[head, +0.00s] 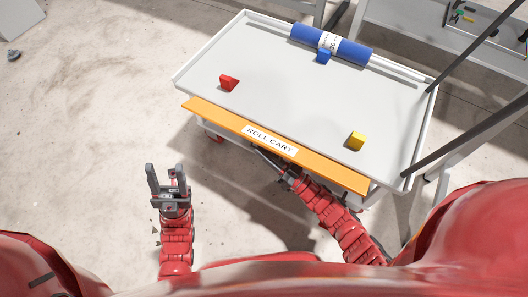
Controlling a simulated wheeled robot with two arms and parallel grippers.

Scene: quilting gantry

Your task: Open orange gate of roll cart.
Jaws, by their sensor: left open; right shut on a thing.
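The roll cart (290,98) is a light grey tray on a wheeled frame, ahead of me. Its orange gate (330,173) runs along the near edge and carries a white ROLL CART label (270,138). I cannot tell the gate's exact tilt from above. My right gripper (268,160) reaches up to the gate's near lower side, beside the label, and is shut on it; its fingertips are partly hidden by the gate. My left gripper (165,174) is open and empty, its fingers pointing forward over the floor, left of the cart and apart from it.
Dark posts (470,133) cross the right side. A grey table (440,35) stands behind.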

